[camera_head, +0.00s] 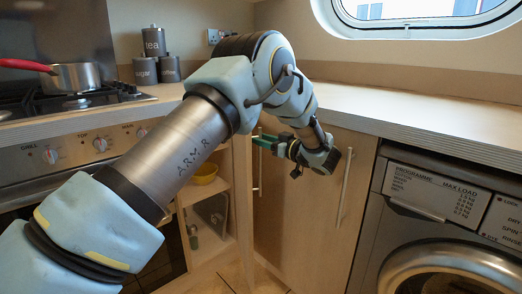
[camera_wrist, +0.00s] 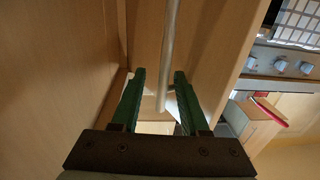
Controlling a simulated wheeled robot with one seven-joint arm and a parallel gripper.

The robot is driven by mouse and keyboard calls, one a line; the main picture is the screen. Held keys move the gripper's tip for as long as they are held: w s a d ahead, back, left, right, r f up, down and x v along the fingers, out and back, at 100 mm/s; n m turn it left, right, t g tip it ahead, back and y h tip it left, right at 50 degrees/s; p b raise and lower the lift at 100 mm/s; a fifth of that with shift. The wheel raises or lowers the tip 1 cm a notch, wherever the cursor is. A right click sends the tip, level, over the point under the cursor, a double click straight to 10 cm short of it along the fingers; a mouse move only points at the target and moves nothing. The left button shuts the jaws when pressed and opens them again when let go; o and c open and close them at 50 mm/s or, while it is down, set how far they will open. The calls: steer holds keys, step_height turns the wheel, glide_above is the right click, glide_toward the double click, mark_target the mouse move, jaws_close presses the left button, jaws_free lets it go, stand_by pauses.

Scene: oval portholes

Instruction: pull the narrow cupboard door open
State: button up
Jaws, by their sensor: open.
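The narrow cupboard door (camera_head: 243,215) is wooden and stands open at an angle, with the cupboard's inside visible to its left. Its slim metal bar handle (camera_head: 260,168) is upright, and it also shows in the wrist view (camera_wrist: 170,45). My gripper (camera_head: 262,141) is open, with green fingers at the upper part of this handle. In the wrist view my gripper (camera_wrist: 159,75) has one finger on each side of the bar, with space between. I cannot tell whether either finger touches it.
A wider cupboard door with its own bar handle (camera_head: 344,186) is close on the right, beside a washing machine (camera_head: 445,225). A yellow bowl (camera_head: 205,173) sits inside the open cupboard. The oven (camera_head: 60,165) is at left, and the worktop (camera_head: 410,108) is above.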

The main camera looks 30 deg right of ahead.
step_height(320, 180, up, 6)
steer(key=shift+f, duration=0.25)
stand_by(0.4)
